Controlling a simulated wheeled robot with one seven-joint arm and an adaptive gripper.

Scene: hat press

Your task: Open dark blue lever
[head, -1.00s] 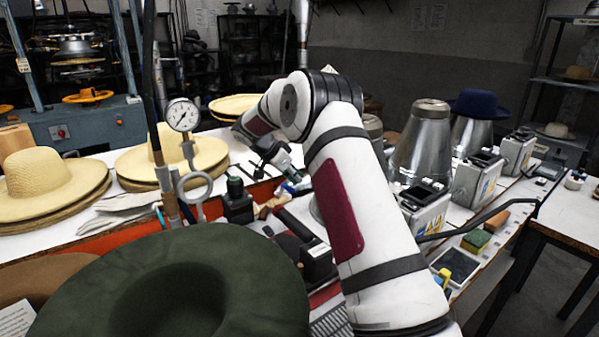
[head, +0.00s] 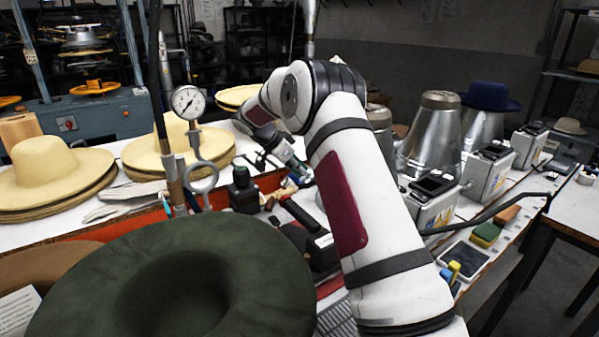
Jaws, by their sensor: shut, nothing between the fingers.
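I cannot make out a dark blue lever with certainty in the head view. My arm reaches from the lower right over the white bench, bends at the elbow and points its wrist down toward the bench middle. My gripper (head: 302,172) is small and dark at the wrist's end, shut and empty, beside small clutter and partly lost against it. Whether it touches anything there cannot be told. My upper arm hides the bench just to the right of it.
A large dark green hat (head: 100,285) fills the lower left foreground. A pressure gauge (head: 188,102) on a pipe stands behind it. Straw hats (head: 45,170) lie at left. Metal cones (head: 432,135) and control boxes (head: 490,170) line the right. The floor at far right has some free room.

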